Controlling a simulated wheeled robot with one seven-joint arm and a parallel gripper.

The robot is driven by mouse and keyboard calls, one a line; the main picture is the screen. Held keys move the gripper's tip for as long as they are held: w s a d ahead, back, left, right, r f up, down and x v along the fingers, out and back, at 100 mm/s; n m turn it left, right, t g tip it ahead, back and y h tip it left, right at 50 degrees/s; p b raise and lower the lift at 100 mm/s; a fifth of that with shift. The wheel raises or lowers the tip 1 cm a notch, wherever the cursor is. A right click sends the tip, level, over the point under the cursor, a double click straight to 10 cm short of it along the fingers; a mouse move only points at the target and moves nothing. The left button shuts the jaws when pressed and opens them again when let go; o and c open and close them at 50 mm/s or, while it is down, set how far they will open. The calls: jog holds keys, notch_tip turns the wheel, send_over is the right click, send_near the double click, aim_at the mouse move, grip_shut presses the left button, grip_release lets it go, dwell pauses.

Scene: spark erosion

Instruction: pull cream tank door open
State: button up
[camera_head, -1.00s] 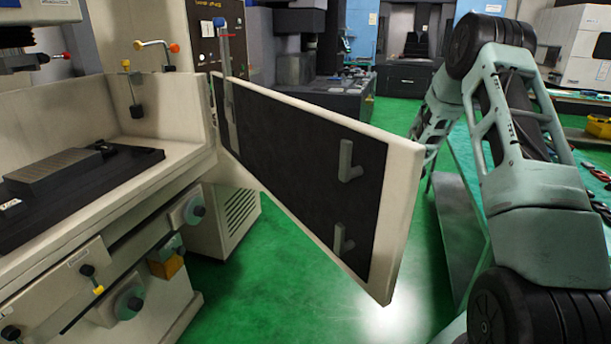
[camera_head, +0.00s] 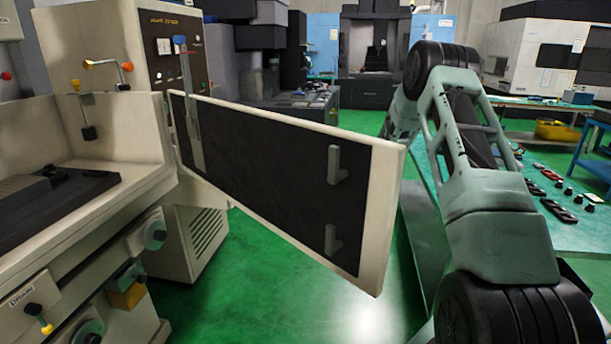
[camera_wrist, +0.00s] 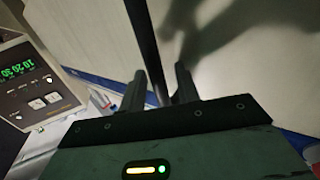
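The cream tank door (camera_head: 383,215), with a dark inner panel (camera_head: 270,170), stands swung outward from the cream machine's tank in the head view. Its hinge side is at the left and its free edge points toward my arm. The door hides my gripper in the head view. In the wrist view my gripper (camera_wrist: 160,80) is in front of a pale surface, with its two dark fingers apart. A dark upright bar (camera_wrist: 146,35) passes between the fingers, with what looks like a gap beside it. Contact with the bar is hard to judge.
The machine's tank wall (camera_head: 125,130) and lower knobs (camera_head: 152,232) are at the left. A box with a green digital display (camera_wrist: 22,75) shows in the wrist view. A workbench (camera_head: 560,225) with small parts stands at the right. Green floor (camera_head: 260,290) is clear below the door.

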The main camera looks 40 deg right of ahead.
jog(key=b+v, duration=0.6)
jog(key=v, duration=1.1)
jog(key=shift+d, duration=0.2)
jog(key=shift+s+f, duration=0.1)
jog(key=shift+f, duration=0.05)
